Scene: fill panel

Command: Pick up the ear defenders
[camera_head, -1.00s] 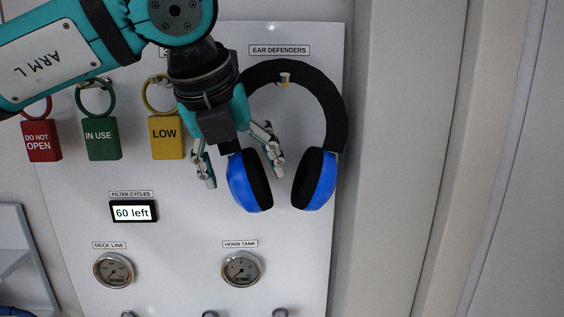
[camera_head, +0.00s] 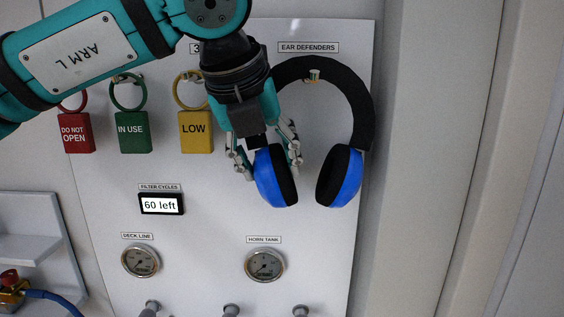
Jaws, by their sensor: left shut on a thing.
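The ear defenders (camera_head: 361,112), with a black headband and blue cups, hang on a peg (camera_head: 314,75) under their label on the white panel. My left gripper (camera_head: 268,160) comes down from above at their left side. Its fingers are shut on the left part of the ear defenders, around the top of the left blue cup (camera_head: 272,180). The wrist hides the upper left of the headband. The right blue cup (camera_head: 340,178) hangs free. My right gripper is not in view.
Red (camera_head: 77,133), green (camera_head: 133,132) and yellow (camera_head: 196,132) tags hang left of the gripper. A display (camera_head: 161,204) and two gauges (camera_head: 141,261) (camera_head: 265,264) sit below. A grey shelf (camera_head: 28,243) is at the lower left. The wall at right is bare.

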